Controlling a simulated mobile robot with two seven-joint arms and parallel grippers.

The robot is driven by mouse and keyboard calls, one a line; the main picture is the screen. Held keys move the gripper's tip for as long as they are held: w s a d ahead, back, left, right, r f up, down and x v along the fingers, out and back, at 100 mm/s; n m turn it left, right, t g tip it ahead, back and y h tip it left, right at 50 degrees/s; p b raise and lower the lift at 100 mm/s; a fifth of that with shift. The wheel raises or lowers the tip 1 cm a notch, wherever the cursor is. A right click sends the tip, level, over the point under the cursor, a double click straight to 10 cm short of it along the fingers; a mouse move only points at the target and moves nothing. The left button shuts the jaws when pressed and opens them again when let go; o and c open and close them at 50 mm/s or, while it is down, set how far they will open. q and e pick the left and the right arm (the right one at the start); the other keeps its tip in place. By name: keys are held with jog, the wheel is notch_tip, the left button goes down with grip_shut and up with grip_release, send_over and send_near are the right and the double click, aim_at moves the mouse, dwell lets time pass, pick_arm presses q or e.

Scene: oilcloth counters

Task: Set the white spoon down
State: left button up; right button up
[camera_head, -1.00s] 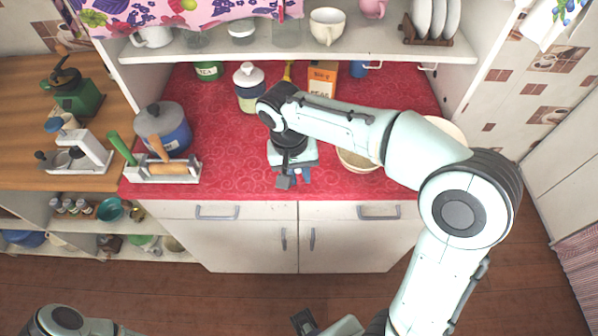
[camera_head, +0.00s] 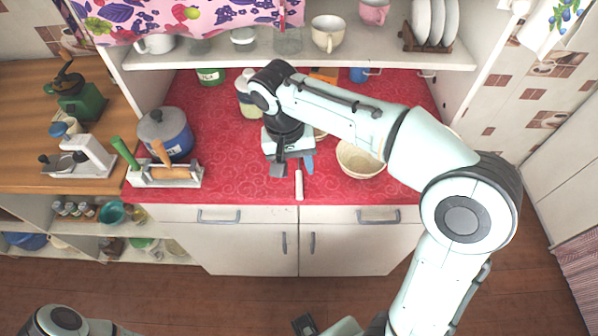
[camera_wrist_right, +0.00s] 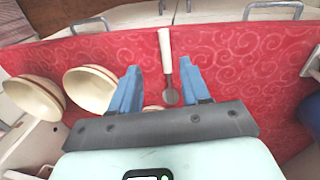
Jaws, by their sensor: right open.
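The white spoon lies on the red counter (camera_head: 222,170), its pale handle (camera_head: 299,184) pointing at the front edge. In the right wrist view the whole spoon shows, with its white handle (camera_wrist_right: 165,48) and its metal bowl. My right gripper (camera_head: 294,166) is over the counter, just behind the handle in the head view. Its two blue fingers (camera_wrist_right: 160,78) are apart in the wrist view, with the spoon seen between them and nothing gripped.
A cream bowl (camera_head: 360,160) stands right of the gripper; another is partly hidden behind my arm. A blue pot (camera_head: 166,134) and a rack with a rolling pin (camera_head: 168,174) stand at the left. A jar (camera_head: 246,98) stands behind the gripper. The front counter strip is mostly clear.

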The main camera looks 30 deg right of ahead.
notch_tip(320, 180, up, 6)
jog(key=p, duration=0.1)
jog(key=shift+w+a+r, duration=0.15)
jog(key=shift+w+a, duration=0.1)
jog(key=shift+a, duration=0.15)
